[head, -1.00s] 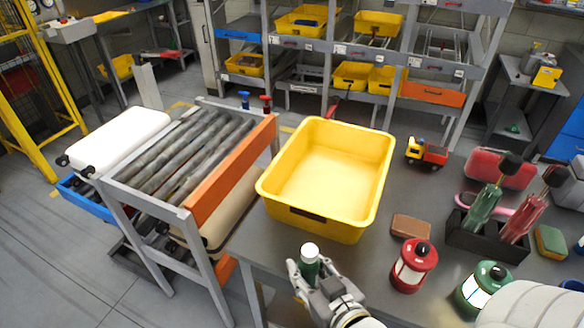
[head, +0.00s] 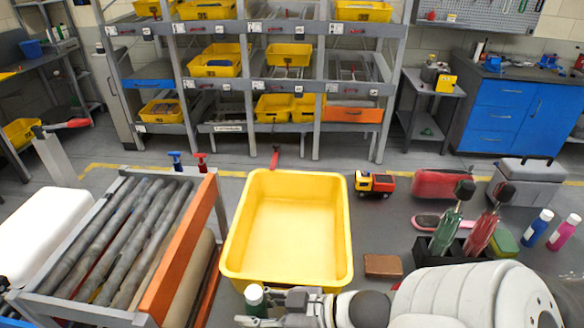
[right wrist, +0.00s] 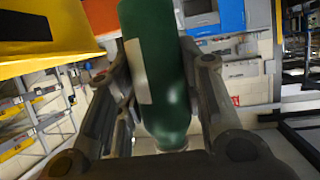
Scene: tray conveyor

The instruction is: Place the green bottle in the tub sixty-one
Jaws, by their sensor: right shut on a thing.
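The green bottle with a white cap (head: 254,297) is held by my right gripper (head: 268,309) just in front of the yellow tub's near edge, outside it. In the right wrist view the green bottle (right wrist: 165,65), with a pale label, is between the two fingers of my right gripper (right wrist: 160,100). The large yellow tub (head: 338,225) stands on the grey table and looks empty. Part of a yellow tub (right wrist: 50,55) with a dark plate shows in the right wrist view. I cannot read any number on it. My left gripper is not in view.
A roller conveyor (head: 110,240) with an orange side rail stands left of the tub. A toy truck (head: 376,184), a brown block (head: 383,265) and a dark caddy (head: 437,252) holding handled tools are to the right. More yellow bins (head: 214,66) sit on the rack behind.

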